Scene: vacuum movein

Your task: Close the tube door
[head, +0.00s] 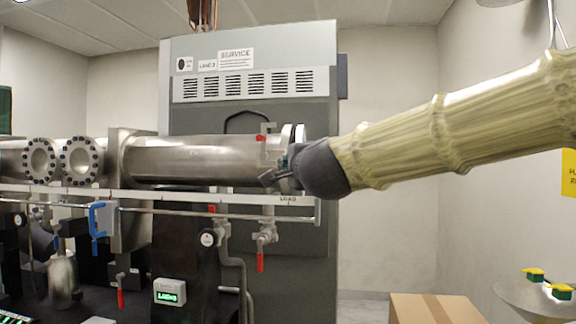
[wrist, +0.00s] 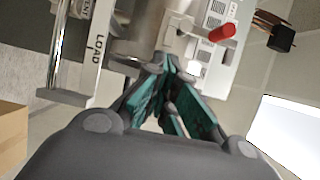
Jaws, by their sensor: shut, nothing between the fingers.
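The tube (head: 195,158) is a long horizontal steel cylinder, with its end at the right beside my gripper. At that end, two pale round edges (head: 299,132) stand close together, apparently the end flange and the door. My dark gripper covers their lower part, so I cannot tell whether the door is fully seated. My gripper (head: 272,177) is at the tube's mouth, in front of its lower right edge. In the wrist view, the teal-padded fingers (wrist: 165,68) are together and empty, close to the metal of the tube end; contact is unclear.
A rail labelled LOAD (head: 288,199) runs below the tube and also shows in the wrist view (wrist: 97,42). Red-handled valves (head: 261,262) hang under it. A grey service cabinet (head: 250,60) stands behind. A cardboard box (head: 435,308) is at the lower right.

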